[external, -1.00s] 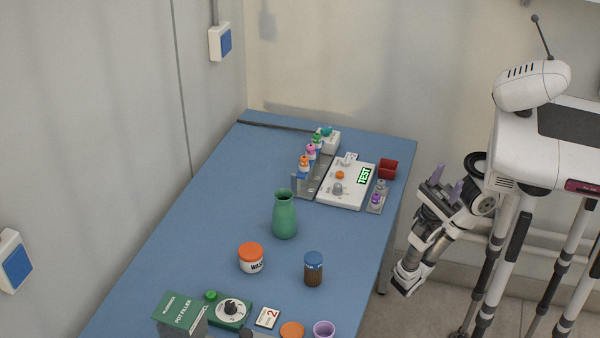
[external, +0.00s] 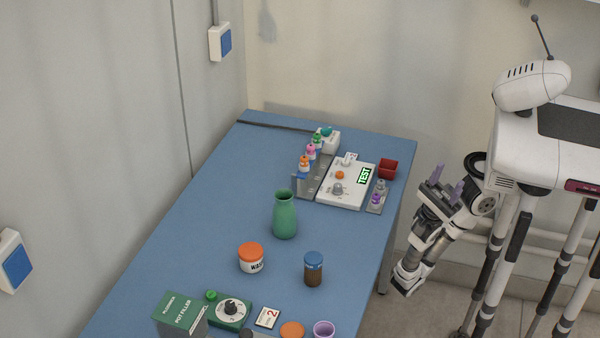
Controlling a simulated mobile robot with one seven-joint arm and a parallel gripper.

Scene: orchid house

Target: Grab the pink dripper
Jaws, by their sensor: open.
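The pink dripper (external: 311,151) is a small bottle with a pink top, standing in a grey rack (external: 302,187) toward the far end of the blue table. An orange-topped dripper (external: 304,163) stands on its near side and a green-topped one (external: 317,140) on its far side. Its lower part is hidden by the rack. My gripper (external: 442,190) is open and empty, off the table's right edge and well apart from the dripper. Its purple fingers point up.
A white test board (external: 335,198) lies right of the rack, with a red box (external: 388,169) and a small holder with a purple-topped item (external: 376,199) beyond. A green vase (external: 285,215), an orange-lidded jar (external: 251,258) and a blue-lidded jar (external: 313,269) stand nearer. The left table side is clear.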

